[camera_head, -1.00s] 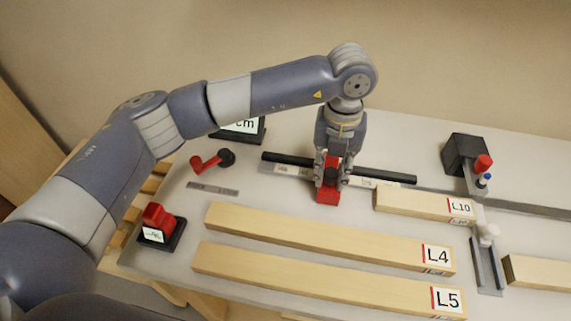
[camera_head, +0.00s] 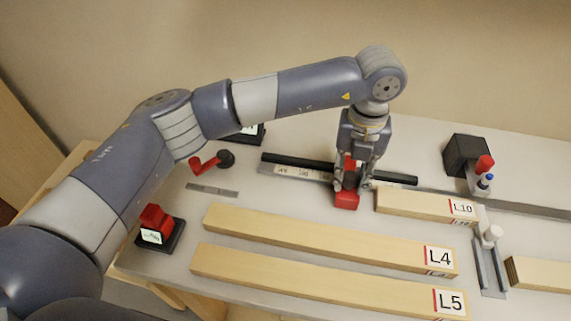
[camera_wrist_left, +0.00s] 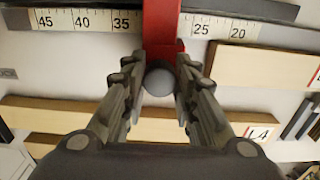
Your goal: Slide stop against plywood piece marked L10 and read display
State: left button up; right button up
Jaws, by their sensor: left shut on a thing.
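The red stop (camera_head: 346,200) sits on the ruled rail (camera_head: 300,172). My left gripper (camera_head: 352,185) points down and is shut on the stop's grey knob; the knob (camera_wrist_left: 158,80) shows between the fingers in the left wrist view. The plywood piece marked L10 (camera_head: 420,205) lies along the rail to the right of the stop. A small gap shows between the stop and its left end. In the wrist view the scale reads 35 left of the stop and 25 right of it. The display (camera_head: 250,133) is mostly hidden behind my left arm; its reading cannot be seen.
Pieces L4 (camera_head: 330,240) and L5 (camera_head: 320,280) lie in front. A red-handled crank (camera_head: 210,162), a small metal ruler (camera_head: 212,190) and a red device on a black base (camera_head: 158,230) are at left. A black block (camera_head: 465,155) and a metal bracket (camera_head: 488,260) are at right.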

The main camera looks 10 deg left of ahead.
pick_arm(q)
jog(key=shift+d+b, duration=0.4)
jog(key=shift+d, duration=1.65)
jog(key=o, duration=0.9)
jog(key=shift+r, duration=0.1)
jog(key=shift+r+p, duration=2.1)
jog(key=shift+r, duration=2.3)
